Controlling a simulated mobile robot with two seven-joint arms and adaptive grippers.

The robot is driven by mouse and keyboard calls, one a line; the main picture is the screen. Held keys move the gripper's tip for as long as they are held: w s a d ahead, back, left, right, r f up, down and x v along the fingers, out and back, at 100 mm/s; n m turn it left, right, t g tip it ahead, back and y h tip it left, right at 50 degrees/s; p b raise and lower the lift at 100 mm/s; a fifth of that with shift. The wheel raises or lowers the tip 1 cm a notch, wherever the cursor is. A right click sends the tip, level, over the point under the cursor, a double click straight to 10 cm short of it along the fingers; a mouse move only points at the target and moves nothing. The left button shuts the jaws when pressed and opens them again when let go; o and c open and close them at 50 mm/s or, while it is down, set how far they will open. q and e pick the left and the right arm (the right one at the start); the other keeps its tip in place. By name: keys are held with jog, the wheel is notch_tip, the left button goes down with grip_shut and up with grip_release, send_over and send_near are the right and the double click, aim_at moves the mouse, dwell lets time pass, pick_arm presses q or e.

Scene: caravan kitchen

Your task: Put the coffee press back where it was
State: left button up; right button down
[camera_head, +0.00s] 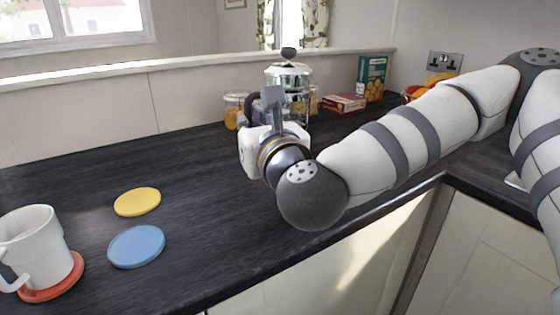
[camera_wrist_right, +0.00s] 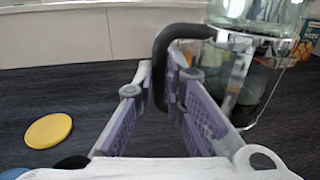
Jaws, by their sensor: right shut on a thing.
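The coffee press (camera_head: 289,75) is a glass and steel cylinder with a black knob on top and a black handle. It is upright near the back of the dark counter, partly hidden by my right gripper (camera_head: 271,108). In the right wrist view, the fingers of my right gripper (camera_wrist_right: 163,85) are closed around the handle of the coffee press (camera_wrist_right: 255,75). I cannot tell whether its base touches the counter. A yellow coaster (camera_head: 137,201) and a blue coaster (camera_head: 136,246) lie bare to the left. My left gripper is out of view.
A white mug (camera_head: 37,245) stands on a red coaster (camera_head: 62,284) at the left front. A jar (camera_head: 234,108), a red box (camera_head: 344,103), a green box (camera_head: 371,78) and fruit (camera_head: 437,80) line the back. The counter's middle left is clear.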

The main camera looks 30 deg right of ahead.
jog(key=d+f, duration=0.1)
jog(key=w+d+f, duration=0.1)
jog(key=d+f, duration=0.3)
jog(key=shift+w+f, duration=0.15)
jog(key=shift+w, duration=0.15)
jog(key=f, duration=0.2)
jog(key=d+f+b, duration=0.1)
jog(key=f, duration=0.1)
jog(key=shift+w+f, duration=0.15)
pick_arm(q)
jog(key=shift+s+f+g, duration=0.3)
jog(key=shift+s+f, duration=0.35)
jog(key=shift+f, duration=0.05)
pick_arm(e)
jog(key=c, duration=2.1)
grip_release()
jog(key=shift+f, duration=0.2)
jog(key=o, duration=0.4)
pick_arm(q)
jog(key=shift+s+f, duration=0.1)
pick_arm(e)
jog(key=shift+o, duration=0.2)
jog(key=shift+r, duration=0.1)
